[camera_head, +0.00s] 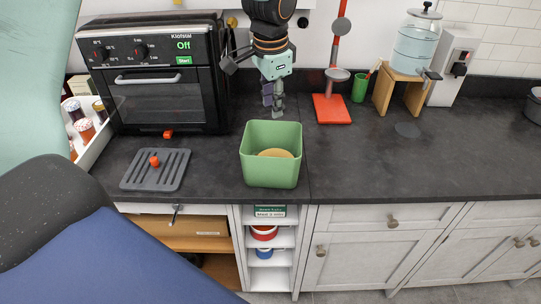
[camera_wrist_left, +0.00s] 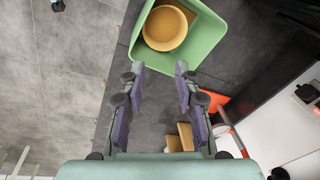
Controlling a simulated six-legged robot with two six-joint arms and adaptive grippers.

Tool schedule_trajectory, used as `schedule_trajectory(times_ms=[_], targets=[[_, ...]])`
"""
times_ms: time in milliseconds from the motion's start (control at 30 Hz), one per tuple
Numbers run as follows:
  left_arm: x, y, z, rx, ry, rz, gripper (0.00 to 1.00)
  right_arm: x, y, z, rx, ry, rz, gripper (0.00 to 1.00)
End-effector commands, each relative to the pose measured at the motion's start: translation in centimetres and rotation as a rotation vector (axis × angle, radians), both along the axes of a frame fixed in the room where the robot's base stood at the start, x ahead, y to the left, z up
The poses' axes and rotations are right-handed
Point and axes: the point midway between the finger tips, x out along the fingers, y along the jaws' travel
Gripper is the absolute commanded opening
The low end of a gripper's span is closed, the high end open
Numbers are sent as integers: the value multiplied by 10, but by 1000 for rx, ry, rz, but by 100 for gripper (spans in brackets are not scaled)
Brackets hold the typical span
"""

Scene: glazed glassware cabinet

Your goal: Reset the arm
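My left gripper (camera_head: 274,110) hangs from the top of the head view, pointing down behind the green square bin (camera_head: 270,175). The green bin (camera_wrist_left: 208,50) lies just beyond the fingertips there. A yellow-orange round bowl (camera_wrist_left: 165,28) sits inside the bin; in the head view only part of the bowl (camera_head: 274,153) shows above the rim. The gripper looks empty and apart from the bowl. My right gripper is in neither view.
A black oven (camera_head: 160,100) stands at the left, with a grey rack (camera_head: 156,170) before it. Behind are a red-based stand (camera_head: 332,110), a green cup (camera_head: 360,88) and a glass dispenser (camera_head: 415,50) on a wooden stand (camera_head: 384,90).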

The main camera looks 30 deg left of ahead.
Motion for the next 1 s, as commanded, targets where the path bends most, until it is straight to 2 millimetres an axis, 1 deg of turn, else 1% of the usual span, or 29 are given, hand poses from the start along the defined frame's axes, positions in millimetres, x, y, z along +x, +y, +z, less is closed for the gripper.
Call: schedule_trajectory(times_ms=[100, 200, 567, 667, 767, 867, 900, 967, 1000], targets=[[-1, -1, 7, -1, -1, 0, 32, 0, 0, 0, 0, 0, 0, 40], [-2, -1, 8, 0, 1, 0, 32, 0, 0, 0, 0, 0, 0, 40], [-2, -1, 8, 0, 0, 0, 32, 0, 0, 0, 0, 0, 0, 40], [-3, -2, 2, -3, 3, 2, 32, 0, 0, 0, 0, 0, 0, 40], [-11, -11, -27, -20, 18, 16, 32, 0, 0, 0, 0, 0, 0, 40], [-29, -27, -79, -56, 38, 53, 32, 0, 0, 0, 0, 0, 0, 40], [-40, -34, -103, -72, 45, 75, 32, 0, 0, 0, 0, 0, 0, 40], [-58, -44, -137, -95, 57, 110, 32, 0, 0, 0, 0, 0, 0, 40], [-73, -51, -158, -110, 65, 138, 32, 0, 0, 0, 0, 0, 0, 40]])
